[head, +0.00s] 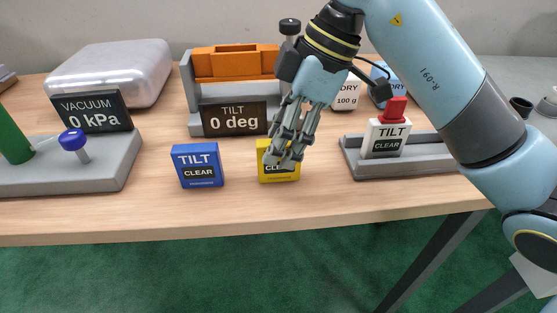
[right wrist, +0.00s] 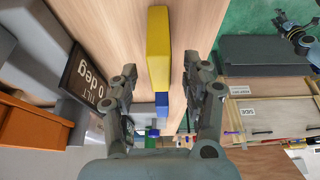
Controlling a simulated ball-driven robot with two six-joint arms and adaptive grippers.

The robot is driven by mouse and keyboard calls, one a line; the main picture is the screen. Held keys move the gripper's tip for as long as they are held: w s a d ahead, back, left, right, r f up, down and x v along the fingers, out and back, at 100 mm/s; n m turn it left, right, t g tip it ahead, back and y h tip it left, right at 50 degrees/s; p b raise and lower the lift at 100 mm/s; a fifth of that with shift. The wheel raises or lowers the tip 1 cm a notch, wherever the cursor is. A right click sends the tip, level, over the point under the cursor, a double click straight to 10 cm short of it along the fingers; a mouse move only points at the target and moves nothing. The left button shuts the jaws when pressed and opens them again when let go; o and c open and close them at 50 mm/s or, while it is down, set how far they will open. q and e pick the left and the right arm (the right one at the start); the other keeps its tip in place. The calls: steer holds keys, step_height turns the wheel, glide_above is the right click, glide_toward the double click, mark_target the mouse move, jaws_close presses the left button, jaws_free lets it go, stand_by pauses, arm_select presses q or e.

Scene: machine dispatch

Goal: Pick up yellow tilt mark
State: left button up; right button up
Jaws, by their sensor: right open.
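The yellow tilt mark (head: 278,176) stands upright on the wooden table in the head view, with a dark CLEAR panel on its front. My right gripper (head: 288,150) is right at it and hides part of its upper front. In the right wrist view my right gripper (right wrist: 170,95) is open. The yellow tilt mark (right wrist: 159,50) shows there between and beyond the fingers, with a gap on either side.
A blue tilt mark (head: 198,166) stands to the left. The tilt display (head: 234,119) and its orange-topped fixture (head: 236,62) stand behind. A white tilt mark with a red top (head: 387,138) is in the grey tray (head: 430,157) at right. The table's front edge is close.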

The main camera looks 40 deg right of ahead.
jaws_close()
stand_by(0.3)
steer(key=shift+r, duration=0.15)
